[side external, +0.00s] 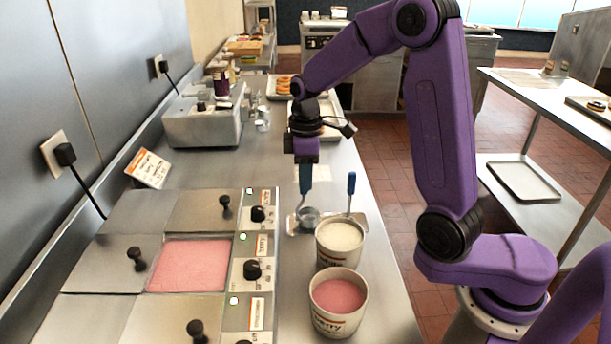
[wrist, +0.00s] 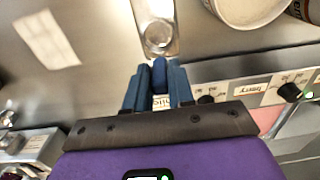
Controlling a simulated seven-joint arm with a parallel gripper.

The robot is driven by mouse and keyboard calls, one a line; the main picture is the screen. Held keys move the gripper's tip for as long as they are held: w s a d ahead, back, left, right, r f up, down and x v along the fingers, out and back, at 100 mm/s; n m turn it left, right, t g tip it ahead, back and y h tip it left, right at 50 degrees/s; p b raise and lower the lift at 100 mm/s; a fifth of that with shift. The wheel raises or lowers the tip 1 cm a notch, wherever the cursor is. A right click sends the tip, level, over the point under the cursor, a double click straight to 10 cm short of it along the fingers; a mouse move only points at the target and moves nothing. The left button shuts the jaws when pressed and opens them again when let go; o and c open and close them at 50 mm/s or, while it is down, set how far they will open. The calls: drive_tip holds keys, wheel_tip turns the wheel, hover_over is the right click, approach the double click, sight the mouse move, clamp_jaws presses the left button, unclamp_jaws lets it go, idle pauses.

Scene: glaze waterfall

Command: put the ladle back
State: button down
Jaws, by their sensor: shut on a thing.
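My gripper (side external: 306,190) points down behind the two tubs, its blue fingers shut on the blue handle of a ladle. In the wrist view the handle (wrist: 159,75) sits between the fingers. The ladle's metal bowl (side external: 309,213) hangs below, at a small metal rest tray (side external: 293,226); the tray also shows in the wrist view (wrist: 171,12). I cannot tell whether the bowl touches the tray. A second blue-handled utensil (side external: 351,184) stands upright by the white-filled tub (side external: 339,246); its lower end is hidden.
A pink-filled tub (side external: 338,304) stands in front. At left is a lidded well unit with black knobs and one open pink well (side external: 190,265). A grey machine (side external: 203,118) and a tray of doughnuts (side external: 283,87) are farther back. The counter's right edge is close to the tubs.

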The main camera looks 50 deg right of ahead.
drive_tip(key=shift+f, duration=0.2)
drive_tip(key=c, duration=1)
unclamp_jaws()
drive_tip(key=shift+f, duration=0.1)
wheel_tip(320, 180, up, 12)
drive_tip(key=s+a+f+n, duration=0.2)
drive_tip(key=s+a+f, duration=0.2)
drive_tip(key=s+a, duration=0.3)
drive_tip(key=shift+n, duration=0.8)
drive_tip(key=s+d+f, duration=0.1)
drive_tip(key=s, duration=0.5)
drive_tip(key=s+d+f, duration=0.2)
drive_tip(key=s, duration=0.5)
drive_tip(key=s+d+f, duration=0.2)
drive_tip(key=s, duration=0.5)
drive_tip(key=shift+s+d+f, duration=0.1)
drive_tip(key=shift+s, duration=0.15)
